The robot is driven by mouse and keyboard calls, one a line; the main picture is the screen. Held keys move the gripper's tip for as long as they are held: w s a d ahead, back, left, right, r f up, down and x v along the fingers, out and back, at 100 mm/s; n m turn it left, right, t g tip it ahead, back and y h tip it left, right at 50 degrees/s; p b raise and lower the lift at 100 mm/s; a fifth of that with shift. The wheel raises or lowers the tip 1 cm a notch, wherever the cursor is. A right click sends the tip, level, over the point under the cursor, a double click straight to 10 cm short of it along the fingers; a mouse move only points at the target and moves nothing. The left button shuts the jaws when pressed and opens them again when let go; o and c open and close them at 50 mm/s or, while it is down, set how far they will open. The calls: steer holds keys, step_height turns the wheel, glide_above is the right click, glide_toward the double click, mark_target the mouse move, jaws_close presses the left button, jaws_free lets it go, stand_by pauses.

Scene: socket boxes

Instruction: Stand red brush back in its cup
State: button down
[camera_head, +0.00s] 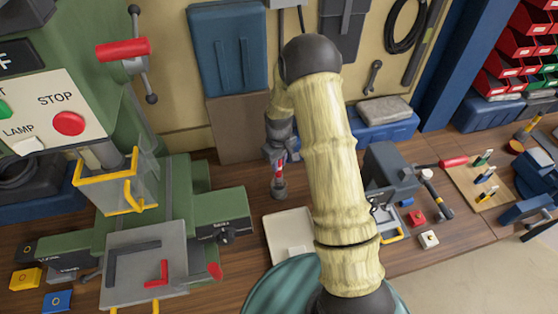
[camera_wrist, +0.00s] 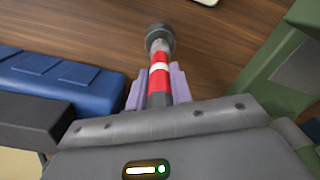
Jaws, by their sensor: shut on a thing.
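The red brush (camera_wrist: 160,82), red with a white band, is upright between the pale purple fingers of my gripper (camera_wrist: 158,95) in the wrist view. My gripper is shut on it. A dark grey round piece (camera_wrist: 160,38) is at the brush's far end. In the head view, my gripper (camera_head: 279,158) points down near the back of the bench. The red brush (camera_head: 279,173) shows below it, with the grey piece (camera_head: 279,190) at its lower end. I cannot tell whether this piece is the cup or part of the brush, nor whether it touches the bench.
A green machine (camera_head: 150,205) stands to the left. A pale tray (camera_head: 285,228) lies in front of the brush. A grey vise-like tool (camera_head: 390,168) and a peg board (camera_head: 480,185) are to the right. A blue case (camera_wrist: 60,80) shows in the wrist view.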

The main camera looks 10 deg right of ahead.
steer(key=shift+f+b, duration=1.45)
steer(key=shift+f, duration=0.95)
steer(key=c, duration=1.2)
jaws_free()
steer(key=shift+o, duration=0.2)
step_height(320, 180, up, 18)
steer(key=b, duration=0.3)
steer(key=shift+f+b, duration=0.25)
steer(key=shift+b, duration=0.1)
steer(key=s+m+t, duration=0.2)
steer(key=s+m, duration=0.4)
steer(key=s, duration=1.5)
steer(key=shift+t, duration=0.3)
